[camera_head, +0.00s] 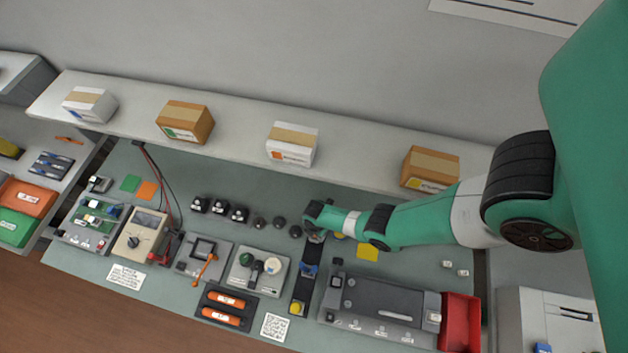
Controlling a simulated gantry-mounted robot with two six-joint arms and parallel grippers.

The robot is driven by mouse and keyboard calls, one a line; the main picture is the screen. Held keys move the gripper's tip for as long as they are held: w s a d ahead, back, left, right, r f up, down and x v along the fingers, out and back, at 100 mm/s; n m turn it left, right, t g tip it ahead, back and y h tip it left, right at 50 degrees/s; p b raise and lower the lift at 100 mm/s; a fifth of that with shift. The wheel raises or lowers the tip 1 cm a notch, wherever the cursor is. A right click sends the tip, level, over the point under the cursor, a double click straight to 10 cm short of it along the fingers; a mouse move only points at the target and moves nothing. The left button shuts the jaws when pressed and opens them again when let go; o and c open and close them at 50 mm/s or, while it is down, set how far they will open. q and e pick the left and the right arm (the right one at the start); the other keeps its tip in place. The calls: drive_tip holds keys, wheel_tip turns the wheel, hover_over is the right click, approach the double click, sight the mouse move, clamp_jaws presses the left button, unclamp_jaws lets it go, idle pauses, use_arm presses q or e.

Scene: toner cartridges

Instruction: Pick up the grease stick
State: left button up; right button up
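No item can be identified with certainty as the grease stick at this size. A dark narrow tray (301,290) in the middle of the bench holds a small blue piece (309,270) and a yellow round piece (296,308). To its left, a black tray (240,316) holds two orange cylinders (228,299) with pale labels. My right arm reaches in from the right. Its gripper (316,238) is just above the far end of the narrow tray; its fingers are small and partly hidden, so its opening and contents are unclear. My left gripper is out of view.
A grey tray (284,275) with knob-like parts and a grey device (385,305) flank the narrow tray. A red bin (460,320) stands to the right. Several boxes, including a white one (292,150), sit on the shelf behind. Small dark parts stand left of my gripper.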

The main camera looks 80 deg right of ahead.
clamp_jaws()
drive_tip(key=shift+r, duration=0.2)
idle(0.3)
